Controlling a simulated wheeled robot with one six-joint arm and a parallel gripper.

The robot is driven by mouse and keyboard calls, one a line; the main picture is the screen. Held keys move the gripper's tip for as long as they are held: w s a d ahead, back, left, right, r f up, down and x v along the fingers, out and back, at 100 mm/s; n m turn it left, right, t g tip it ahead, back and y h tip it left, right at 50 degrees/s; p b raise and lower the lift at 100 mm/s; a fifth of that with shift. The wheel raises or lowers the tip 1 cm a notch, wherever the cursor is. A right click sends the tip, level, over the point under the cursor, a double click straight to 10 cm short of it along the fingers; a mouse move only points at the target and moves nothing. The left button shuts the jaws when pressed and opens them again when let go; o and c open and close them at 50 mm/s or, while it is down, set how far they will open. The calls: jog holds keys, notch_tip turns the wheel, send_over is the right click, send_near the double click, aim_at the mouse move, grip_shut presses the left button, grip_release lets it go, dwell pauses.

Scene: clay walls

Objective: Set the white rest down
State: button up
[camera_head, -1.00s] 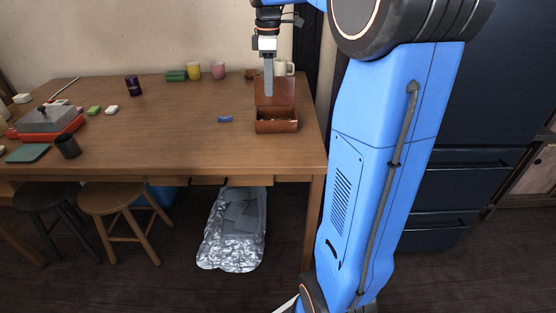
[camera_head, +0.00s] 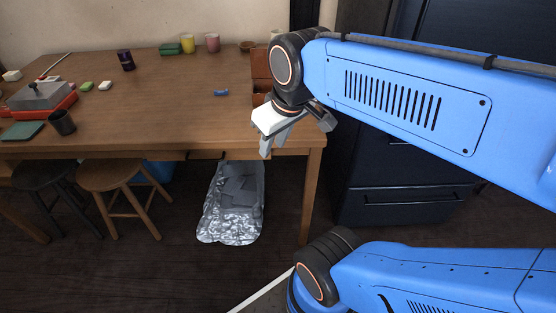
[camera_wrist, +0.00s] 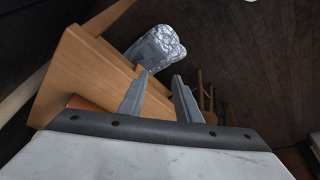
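A small white block (camera_head: 105,86), which may be the white rest, lies on the wooden table (camera_head: 165,115) beside a green block (camera_head: 86,86). Another small white piece (camera_head: 12,75) lies at the table's far left. My gripper (camera_head: 268,146) is near the table's front right edge, pointing downward. In the wrist view my gripper (camera_wrist: 159,80) has its two fingers apart, and I see nothing between them. A brown box with a raised lid (camera_head: 261,66) stands at the table's right; my arm hides most of its inside.
A small blue block (camera_head: 220,93) lies left of the box. A dark cup (camera_head: 62,122), a red and grey device (camera_head: 38,100), and a yellow cup (camera_head: 187,43) stand on the table. Stools (camera_head: 112,176) and a silvery bag (camera_head: 233,200) are below. The table's middle is clear.

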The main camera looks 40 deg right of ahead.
jog(key=shift+m+t, duration=0.3)
jog(key=shift+m, duration=0.4)
jog(key=s+f, duration=0.1)
jog(key=s+a+f, duration=0.1)
jog(key=s+f, duration=0.1)
jog(key=shift+c, duration=0.5)
